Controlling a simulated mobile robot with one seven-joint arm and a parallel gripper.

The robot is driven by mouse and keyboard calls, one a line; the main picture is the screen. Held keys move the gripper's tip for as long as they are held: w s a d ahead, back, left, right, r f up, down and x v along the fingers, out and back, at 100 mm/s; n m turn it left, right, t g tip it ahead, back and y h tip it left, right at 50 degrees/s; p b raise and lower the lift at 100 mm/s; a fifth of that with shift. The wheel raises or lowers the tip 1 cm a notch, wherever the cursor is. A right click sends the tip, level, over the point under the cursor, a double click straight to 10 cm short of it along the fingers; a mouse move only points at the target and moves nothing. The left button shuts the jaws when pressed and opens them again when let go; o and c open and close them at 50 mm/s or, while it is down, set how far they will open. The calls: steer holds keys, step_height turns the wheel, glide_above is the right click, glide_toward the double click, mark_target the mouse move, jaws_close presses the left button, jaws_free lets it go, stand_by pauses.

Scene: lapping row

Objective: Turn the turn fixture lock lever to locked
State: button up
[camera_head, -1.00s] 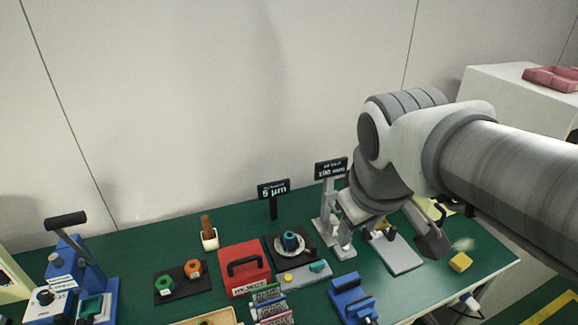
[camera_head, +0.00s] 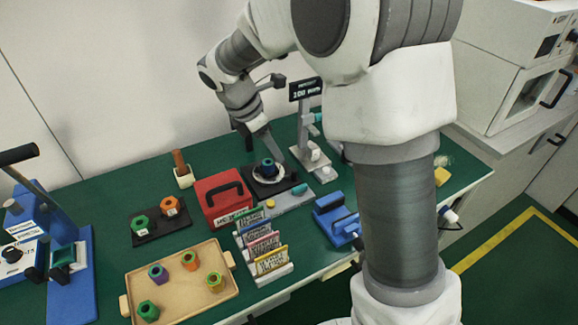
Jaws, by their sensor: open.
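A black square plate (camera_head: 258,190) carries a pale round ring (camera_head: 283,173) with a dark blue hexagonal piece (camera_head: 268,167) in its middle, near the back of the green bench. This looks like the turn fixture. In front of it lies a grey base (camera_head: 285,203) with a small teal lever-like piece (camera_head: 300,189) and a yellow round piece (camera_head: 270,204). I cannot read the lever's lock position. My gripper (camera_head: 257,145) is open and empty, pointing down just behind and above the ring. Whether its fingers touch anything is unclear.
A red box (camera_head: 221,212) stands left of the fixture, and a grey stand (camera_head: 305,150) with a black sign is right of it. Colored cards in a rack (camera_head: 268,277), a blue block (camera_head: 338,232) and a wooden tray (camera_head: 206,310) are in front. My arm hides the bench's right part.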

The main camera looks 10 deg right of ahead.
mark_target(298, 188)
steer(key=b+x, duration=0.3)
steer(key=x, duration=1.4)
steer(key=shift+w+d+f+b, duration=0.1)
steer(key=shift+w+f+b, duration=0.05)
steer(key=shift+f+b, duration=0.2)
jaws_close()
